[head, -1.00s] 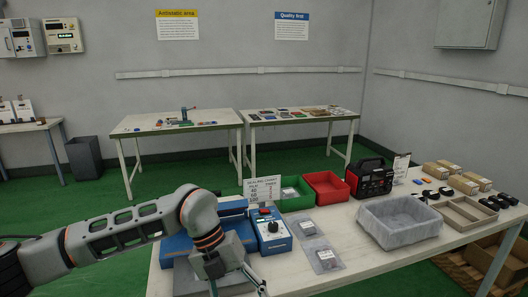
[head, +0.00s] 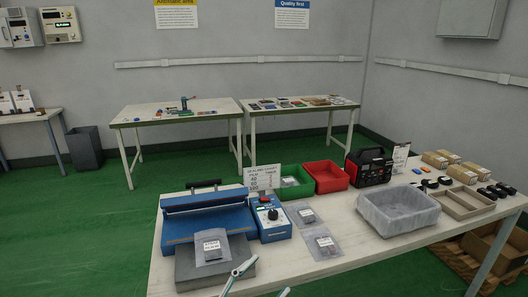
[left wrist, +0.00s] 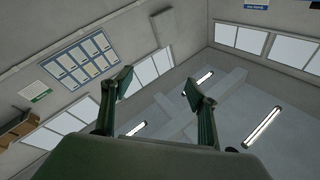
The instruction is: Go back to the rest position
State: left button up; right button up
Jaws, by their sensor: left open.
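My left gripper (head: 268,276) shows only as fingertips at the bottom edge of the head view, in front of the work table (head: 350,262). In the left wrist view my left gripper (left wrist: 158,88) is open and empty, its two fingers apart, facing the upper walls and ceiling. The blue sealer (head: 205,215) stands at the table's left end. My right gripper is not in view.
A blue control box (head: 270,218), two flat bags (head: 322,243), green bin (head: 296,182), red bin (head: 326,176), black-red power station (head: 370,170) and lined grey bin (head: 399,213) stand on the table. The green floor (head: 80,235) to the left is clear.

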pick_arm(q)
jog(key=s+a+f+n+g+y, duration=0.1)
jog(key=s+a+f+n+y, duration=0.4)
jog(key=a+f, duration=0.4)
jog(key=s+a+f+n+g+y, duration=0.2)
jog(key=s+a+f+n+y, duration=0.3)
jog(key=a+f, duration=0.5)
notch_tip(320, 180, down, 8)
jog(key=s+y, duration=0.2)
jog(key=shift+s+g, duration=0.3)
jog(key=shift+s, duration=0.1)
jog(key=shift+s+a+f+g, duration=0.4)
jog(key=shift+s+a+f, duration=0.2)
jog(key=shift+s+f, duration=0.3)
jog(key=c, duration=0.8)
jog(key=shift+s+a, duration=0.1)
jog(key=shift+c, duration=0.5)
